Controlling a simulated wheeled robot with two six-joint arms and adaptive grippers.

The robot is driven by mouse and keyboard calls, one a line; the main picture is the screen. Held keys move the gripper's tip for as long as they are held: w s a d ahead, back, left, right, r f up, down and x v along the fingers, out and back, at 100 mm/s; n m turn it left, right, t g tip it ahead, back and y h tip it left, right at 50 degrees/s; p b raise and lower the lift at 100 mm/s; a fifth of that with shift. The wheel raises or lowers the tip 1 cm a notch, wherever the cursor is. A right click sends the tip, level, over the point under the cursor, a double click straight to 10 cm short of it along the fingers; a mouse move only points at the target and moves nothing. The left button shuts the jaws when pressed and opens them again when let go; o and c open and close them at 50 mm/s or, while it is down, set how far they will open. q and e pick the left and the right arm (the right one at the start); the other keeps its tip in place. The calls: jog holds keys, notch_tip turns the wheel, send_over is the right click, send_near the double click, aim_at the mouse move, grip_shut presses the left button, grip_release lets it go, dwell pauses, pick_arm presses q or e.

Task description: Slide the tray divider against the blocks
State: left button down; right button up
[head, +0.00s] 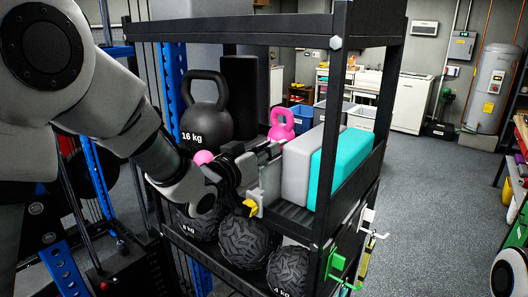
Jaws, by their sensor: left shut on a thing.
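The tray divider (269,183) is a light grey upright plate on the dark shelf tray (290,213), just left of the blocks. A pale grey block (298,168) stands nearest to it, with a teal block (343,160) to the right of that one. The divider is very close to the grey block's left side; I cannot tell whether they touch. My left gripper (265,153) reaches in from the left and is shut on the divider near its top. The gripper hides part of the divider. My right gripper is not in view.
A black 16 kg kettlebell (206,108), a pink kettlebell (282,125) and a black roller (240,95) stand behind. A small pink ball shape (203,157) is beside my wrist. Rack posts (335,130) stand close by. Black balls (248,240) lie on the shelf below.

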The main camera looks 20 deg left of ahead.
pick_arm(q)
jog(key=c, duration=1.2)
grip_release()
jog(key=shift+w+d+f, duration=0.1)
jog(key=shift+d+f, duration=0.1)
jog(key=shift+w+d, duration=0.25)
jog(key=shift+d, duration=0.15)
jog(key=v, duration=1.2)
